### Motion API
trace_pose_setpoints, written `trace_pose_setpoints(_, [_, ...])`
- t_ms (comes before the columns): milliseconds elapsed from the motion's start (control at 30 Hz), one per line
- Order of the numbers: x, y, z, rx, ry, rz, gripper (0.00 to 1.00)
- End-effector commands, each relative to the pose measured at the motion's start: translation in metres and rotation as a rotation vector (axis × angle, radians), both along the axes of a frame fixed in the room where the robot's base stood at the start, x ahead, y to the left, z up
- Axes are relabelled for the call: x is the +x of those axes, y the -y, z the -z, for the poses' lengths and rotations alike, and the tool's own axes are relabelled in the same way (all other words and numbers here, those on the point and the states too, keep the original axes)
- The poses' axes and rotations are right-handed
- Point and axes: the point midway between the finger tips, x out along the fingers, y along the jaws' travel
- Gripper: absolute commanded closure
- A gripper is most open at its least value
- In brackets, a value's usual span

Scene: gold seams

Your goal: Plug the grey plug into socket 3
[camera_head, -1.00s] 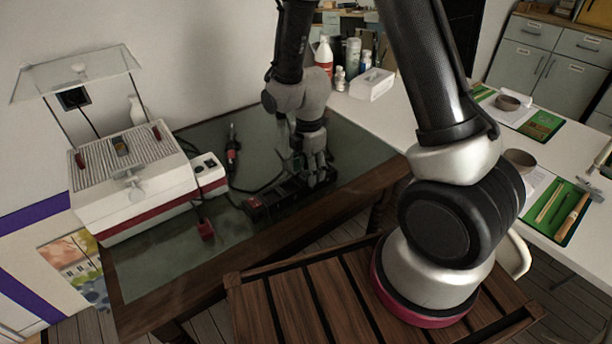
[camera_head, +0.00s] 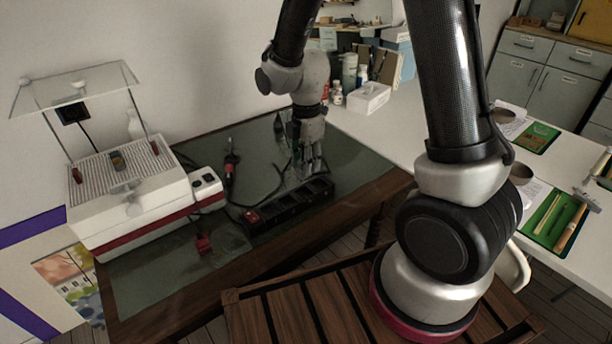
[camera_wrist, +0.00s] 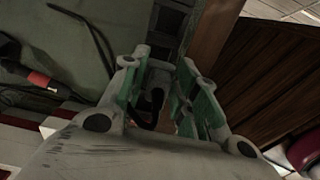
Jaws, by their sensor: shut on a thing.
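My gripper (camera_head: 312,172) points down over the back edge of the black power strip (camera_head: 302,196), toward its right part. In the wrist view its green-padded fingers (camera_wrist: 161,82) are closed around a dark grey piece (camera_wrist: 155,98), which I take to be the grey plug; it is mostly hidden between the pads. In the head view the plug cannot be made out from the fingers. The strip lies on the dark green table mat with a red switch (camera_head: 252,216) at its left end. Its socket numbers are too small to read. I cannot tell whether plug and strip touch.
A red plug (camera_head: 203,244) lies on the mat near the front left. A black-and-red handled tool (camera_head: 231,162) and black cables lie behind the strip. A white machine (camera_head: 130,190) with a glass hood stands at left. The mat's right end is clear.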

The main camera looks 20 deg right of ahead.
Motion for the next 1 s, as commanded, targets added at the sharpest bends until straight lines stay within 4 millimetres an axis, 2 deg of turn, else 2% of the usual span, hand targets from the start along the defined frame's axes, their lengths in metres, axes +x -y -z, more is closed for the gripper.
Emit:
trace_pose_setpoints(100, [0.001,0.000,-0.017,0.001,0.002,0.000,0.95])
trace_pose_setpoints(200, [0.000,0.000,-0.024,0.000,0.000,0.000,0.95])
trace_pose_setpoints(567, [0.000,0.000,-0.026,0.000,-0.001,0.000,0.95])
trace_pose_setpoints(667, [0.000,0.000,-0.021,-0.001,-0.003,-0.001,0.95])
trace_pose_setpoints(833, [-0.001,-0.001,0.003,-0.001,-0.004,-0.009,0.95])
trace_pose_setpoints(1000, [-0.001,-0.001,0.005,0.000,-0.001,-0.010,0.95])
